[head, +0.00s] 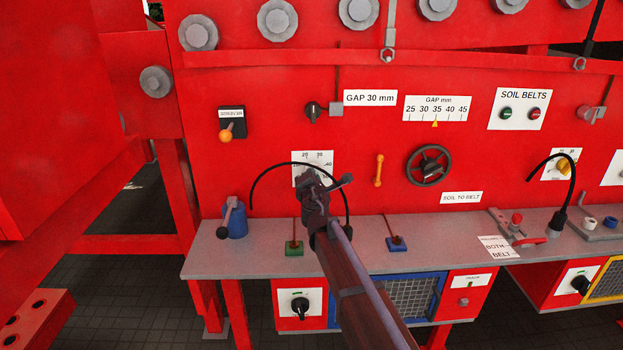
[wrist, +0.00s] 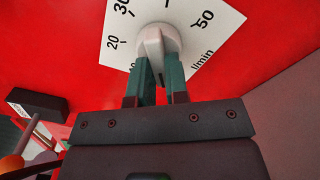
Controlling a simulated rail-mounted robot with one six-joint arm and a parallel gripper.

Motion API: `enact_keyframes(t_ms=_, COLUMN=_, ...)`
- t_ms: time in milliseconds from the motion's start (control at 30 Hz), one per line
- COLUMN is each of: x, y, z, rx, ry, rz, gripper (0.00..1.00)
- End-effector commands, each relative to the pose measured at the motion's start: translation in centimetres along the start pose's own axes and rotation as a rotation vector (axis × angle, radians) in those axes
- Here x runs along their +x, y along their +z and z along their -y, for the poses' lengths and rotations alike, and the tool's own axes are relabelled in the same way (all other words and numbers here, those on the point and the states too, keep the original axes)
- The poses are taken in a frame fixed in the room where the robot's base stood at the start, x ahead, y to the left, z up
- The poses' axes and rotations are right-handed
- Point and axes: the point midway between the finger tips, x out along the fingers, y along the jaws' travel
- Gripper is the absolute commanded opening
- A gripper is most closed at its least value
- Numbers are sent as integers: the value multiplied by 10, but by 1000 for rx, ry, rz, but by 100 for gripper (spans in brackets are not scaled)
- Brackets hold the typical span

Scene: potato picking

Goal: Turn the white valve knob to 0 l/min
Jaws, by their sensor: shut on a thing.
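The white valve knob (wrist: 158,36) sits on a white scale plate (wrist: 232,22) on the red wall in the wrist view. The plate shows 20, 30, 50 and l/min; a number at its lower left is partly covered. My gripper (wrist: 158,70) has its two green fingers on either side of the knob's raised grip, shut on it. The grip stands nearly upright in this picture; which end is the pointer I cannot tell. In the head view my gripper (head: 313,187) covers the knob and part of the plate (head: 325,157).
An orange-knobbed lever (head: 226,131) is left of the plate, and an orange handle (head: 379,170) and a dark handwheel (head: 429,166) are to its right. Below runs a grey shelf (head: 365,233) with a blue lever base (head: 236,222) and small upright levers.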

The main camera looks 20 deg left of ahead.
Motion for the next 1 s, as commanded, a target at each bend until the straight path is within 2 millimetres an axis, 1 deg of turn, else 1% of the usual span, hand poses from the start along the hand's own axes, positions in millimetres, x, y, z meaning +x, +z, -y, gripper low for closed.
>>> enact_keyframes(t_ms=200, x=-1, y=0, z=0, rx=-2, ry=0, rz=0, gripper=0)
enact_keyframes(t_ms=233, x=-1, y=0, z=0, rx=-2, ry=0, rz=0, gripper=17)
enact_keyframes(t_ms=400, x=0, y=0, z=0, rx=-1, ry=0, rz=0, gripper=33)
enact_keyframes(t_ms=500, x=0, y=0, z=0, rx=-1, ry=0, rz=0, gripper=40)
enact_keyframes(t_ms=767, x=-3, y=0, z=0, rx=0, ry=0, rz=0, gripper=40)
enact_keyframes(t_ms=867, x=-14, y=0, z=0, rx=0, ry=0, rz=0, gripper=40)
enact_keyframes(t_ms=967, x=-35, y=0, z=0, rx=0, ry=1, rz=-1, gripper=40)
enact_keyframes(t_ms=1000, x=-45, y=0, z=0, rx=0, ry=1, rz=-1, gripper=40)
